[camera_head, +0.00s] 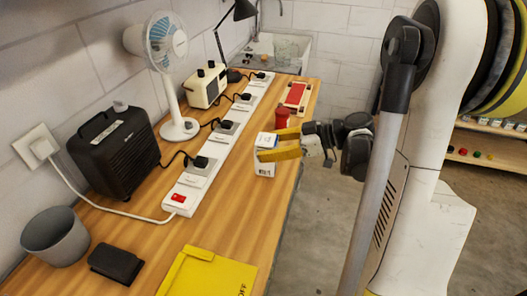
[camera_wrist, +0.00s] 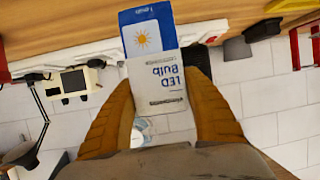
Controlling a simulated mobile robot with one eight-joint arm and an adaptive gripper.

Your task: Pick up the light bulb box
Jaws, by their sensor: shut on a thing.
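The light bulb box (camera_head: 265,168) is a small white and blue carton. In the head view it is at the right side of the wooden bench, between my gripper's yellow fingers. In the wrist view the box (camera_wrist: 158,85) shows its "LED bulb" lettering and a blue panel with a sun mark. My gripper (camera_head: 268,147) is shut on the box, coming from the right, with one finger on either side. The fingers also flank the box in the wrist view (camera_wrist: 160,100). I cannot tell whether the box's bottom touches the bench.
A long white power strip (camera_head: 215,150) with plugs runs along the bench. A red can (camera_head: 282,118) stands just behind the box. A fan (camera_head: 178,85), black heater (camera_head: 115,150), grey pot (camera_head: 55,238) and yellow folder (camera_head: 210,275) are also on the bench.

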